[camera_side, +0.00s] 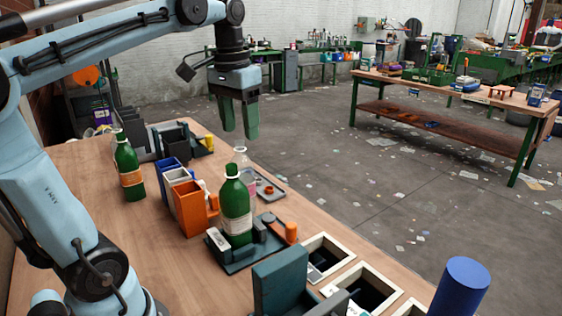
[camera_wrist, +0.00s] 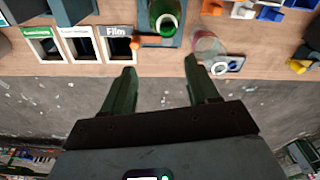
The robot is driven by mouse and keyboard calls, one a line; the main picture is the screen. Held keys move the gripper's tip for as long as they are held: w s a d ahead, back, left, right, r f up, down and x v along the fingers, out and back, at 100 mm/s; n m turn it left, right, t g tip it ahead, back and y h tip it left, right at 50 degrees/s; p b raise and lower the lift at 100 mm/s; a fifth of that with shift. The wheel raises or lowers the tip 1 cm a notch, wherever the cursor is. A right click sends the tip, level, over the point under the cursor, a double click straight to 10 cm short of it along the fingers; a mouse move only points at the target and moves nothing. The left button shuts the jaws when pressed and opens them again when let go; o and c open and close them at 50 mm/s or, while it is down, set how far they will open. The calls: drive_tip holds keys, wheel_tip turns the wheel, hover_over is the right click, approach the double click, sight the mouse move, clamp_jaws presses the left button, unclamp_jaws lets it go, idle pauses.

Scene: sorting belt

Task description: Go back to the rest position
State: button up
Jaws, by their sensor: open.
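My gripper (camera_side: 239,118) hangs above the far edge of the wooden table (camera_side: 185,250), with its green fingers pointing down. It is open and empty; the wrist view also shows the two fingers (camera_wrist: 160,78) apart with nothing between them. A green bottle (camera_side: 237,208) stands upright on a dark tray (camera_side: 243,262) below my gripper, apart from it. It shows at the top of the wrist view (camera_wrist: 165,16). A clear bottle (camera_side: 241,156) stands just behind it, partly hidden. Another green bottle (camera_side: 128,168) with an orange label stands farther left.
Orange (camera_side: 188,209) and blue bins stand left of the nearer green bottle. Framed openings (camera_side: 327,256) line the table's right edge, one labelled Film (camera_wrist: 116,32) in the wrist view. A blue cylinder (camera_side: 461,288) stands at front right. The air around my gripper is clear.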

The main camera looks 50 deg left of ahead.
drive_tip(key=d+f+m+t, duration=0.1)
drive_tip(key=d+f+t, duration=0.2)
drive_tip(key=d+f, duration=0.2)
drive_tip(key=s+d+f+m+t, duration=0.1)
drive_tip(key=d+f+t, duration=0.2)
drive_tip(key=f, duration=0.7)
drive_tip(key=d, duration=0.2)
drive_tip(key=shift+d+m, duration=0.3)
drive_tip(key=shift+d, duration=0.05)
